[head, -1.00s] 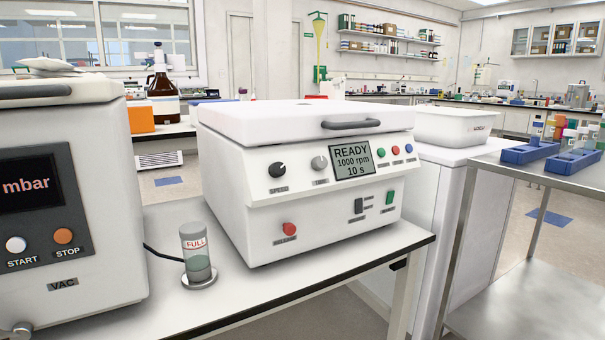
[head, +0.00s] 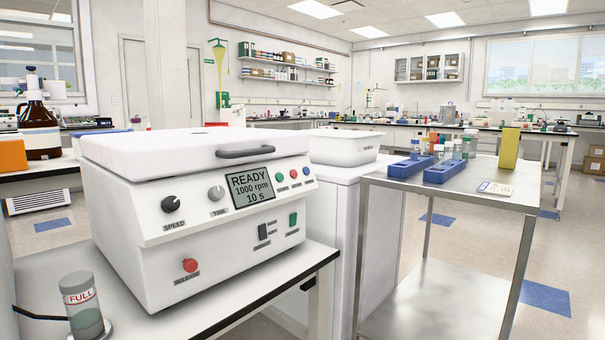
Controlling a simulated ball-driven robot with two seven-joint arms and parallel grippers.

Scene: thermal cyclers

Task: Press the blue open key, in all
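A white benchtop machine (head: 130,240) with a shut lid and a grey lid handle (head: 250,152) stands on a table at the left. Its display (head: 251,186) reads READY, 1000 rpm, 10 s. Right of the display is a row of small round keys: a green key (head: 280,177), a red key (head: 293,174) and a blue key (head: 307,171) at the right end. The small label under the blue key is too small to read. Neither of my grippers is in view.
A larger red knob (head: 190,265) and a green switch (head: 293,219) sit lower on the front. A cup marked FULL (head: 80,300) stands at the front left. A steel cart (head: 460,192) with blue racks (head: 449,171) stands at the right.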

